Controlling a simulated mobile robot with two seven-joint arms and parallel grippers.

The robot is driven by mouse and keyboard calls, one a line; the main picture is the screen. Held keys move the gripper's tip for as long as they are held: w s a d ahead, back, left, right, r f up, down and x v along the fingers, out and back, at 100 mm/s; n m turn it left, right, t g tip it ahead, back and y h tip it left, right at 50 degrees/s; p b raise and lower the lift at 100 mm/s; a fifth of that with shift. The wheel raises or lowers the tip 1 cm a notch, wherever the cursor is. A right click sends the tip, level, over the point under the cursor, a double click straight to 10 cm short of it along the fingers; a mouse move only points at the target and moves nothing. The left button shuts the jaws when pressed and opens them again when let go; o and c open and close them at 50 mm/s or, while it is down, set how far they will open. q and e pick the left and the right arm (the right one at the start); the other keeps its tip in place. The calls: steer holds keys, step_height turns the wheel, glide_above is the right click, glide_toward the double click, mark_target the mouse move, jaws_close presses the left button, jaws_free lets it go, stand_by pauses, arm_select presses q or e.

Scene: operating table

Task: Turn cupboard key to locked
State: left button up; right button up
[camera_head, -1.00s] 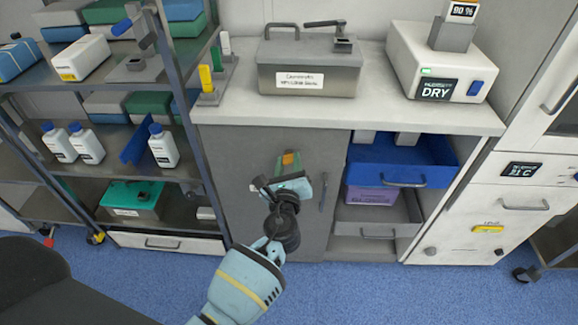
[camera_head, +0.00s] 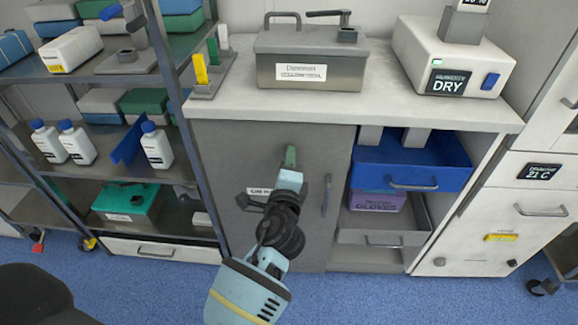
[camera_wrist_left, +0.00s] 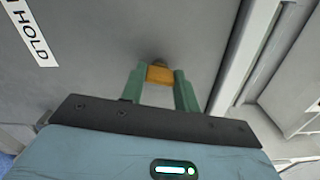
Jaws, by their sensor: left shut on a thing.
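The cupboard's grey door (camera_head: 225,150) is closed, below the worktop. My left gripper (camera_head: 290,156) is at the upper part of this door. In the left wrist view its two green fingers (camera_wrist_left: 160,82) are shut on the orange key (camera_wrist_left: 160,74), one on each side. The key sits at a small dark lock (camera_wrist_left: 160,61) on the door face. In the head view the fingers line up one behind the other and hide the key. A white label (camera_head: 258,191) is partly covered by my gripper; the wrist view shows "HOLD" on a label (camera_wrist_left: 33,32).
A vertical door handle (camera_head: 326,195) stands just right of my gripper. An open blue drawer (camera_head: 412,165) and a grey drawer (camera_head: 380,228) lie further right. A shelf rack (camera_head: 165,85) is at left. A metal box (camera_head: 310,70) and a white device (camera_head: 450,60) stand on the worktop.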

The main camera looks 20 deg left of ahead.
arm_select(q)
steer(key=shift+n+b, duration=0.55)
steer(key=shift+n, duration=0.65)
arm_select(e)
steer(key=shift+f, duration=0.6)
arm_select(q)
steer(key=o, duration=1)
steer(key=shift+s, duration=0.1)
arm_select(e)
steer(key=shift+d, duration=0.1)
